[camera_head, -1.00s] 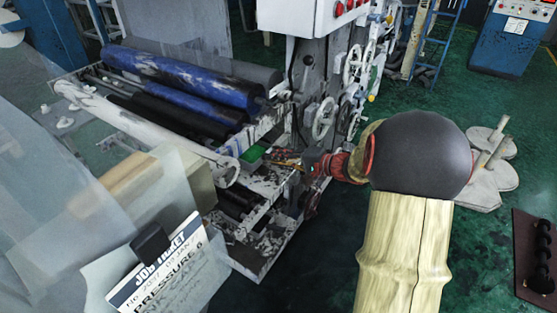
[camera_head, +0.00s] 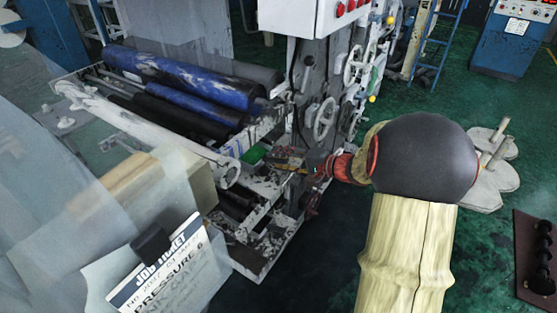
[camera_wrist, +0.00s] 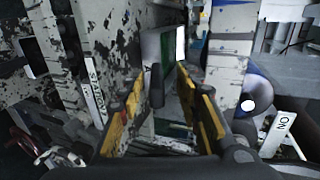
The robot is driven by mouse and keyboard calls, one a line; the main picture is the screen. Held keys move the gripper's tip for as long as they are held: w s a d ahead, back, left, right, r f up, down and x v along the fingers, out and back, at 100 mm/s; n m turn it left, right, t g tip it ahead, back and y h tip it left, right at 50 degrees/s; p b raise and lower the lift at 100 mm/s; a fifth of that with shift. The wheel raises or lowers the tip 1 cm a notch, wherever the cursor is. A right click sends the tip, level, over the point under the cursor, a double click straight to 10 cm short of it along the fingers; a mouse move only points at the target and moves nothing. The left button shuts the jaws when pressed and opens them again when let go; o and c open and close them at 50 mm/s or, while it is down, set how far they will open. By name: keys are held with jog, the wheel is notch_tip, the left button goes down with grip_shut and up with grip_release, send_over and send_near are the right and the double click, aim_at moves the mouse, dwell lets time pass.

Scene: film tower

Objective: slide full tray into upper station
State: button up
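A green tray-like piece (camera_head: 254,153) sits in the side of the machine, just left of my gripper (camera_head: 284,162) in the head view. Its contents cannot be made out. A dark upright knob or handle (camera_wrist: 157,88) stands between the yellow-padded fingers of my gripper (camera_wrist: 159,78). The fingers are apart, with gaps visible beside the knob. I cannot tell which opening is the upper station.
Blue rollers (camera_head: 185,85) and a pale roller bar (camera_head: 135,125) lie left of my gripper. A handwheel (camera_head: 325,118) and a white control box (camera_head: 322,15) are close behind it. A job ticket (camera_head: 165,268) is at the front left.

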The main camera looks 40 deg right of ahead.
jog(key=v, duration=1.1)
jog(key=shift+s+r, duration=0.1)
jog(key=shift+s, duration=0.05)
jog(key=s+a+f+n+g+h+p, duration=0.1)
jog(key=s+a+f+g, duration=0.6)
jog(key=s+a, duration=0.4)
jog(key=s+a+r+n+h+p, duration=0.2)
jog(key=a+r+n, duration=0.4)
jog(key=a+r, duration=0.1)
jog(key=s+a+r+n+h+p, duration=0.2)
jog(key=s+a+r+n, duration=0.1)
jog(key=a+r+n, duration=0.3)
notch_tip(320, 180, up, 4)
jog(key=shift+a+f+h, duration=0.1)
jog(key=shift+a+h, duration=0.2)
jog(key=shift+a, duration=0.9)
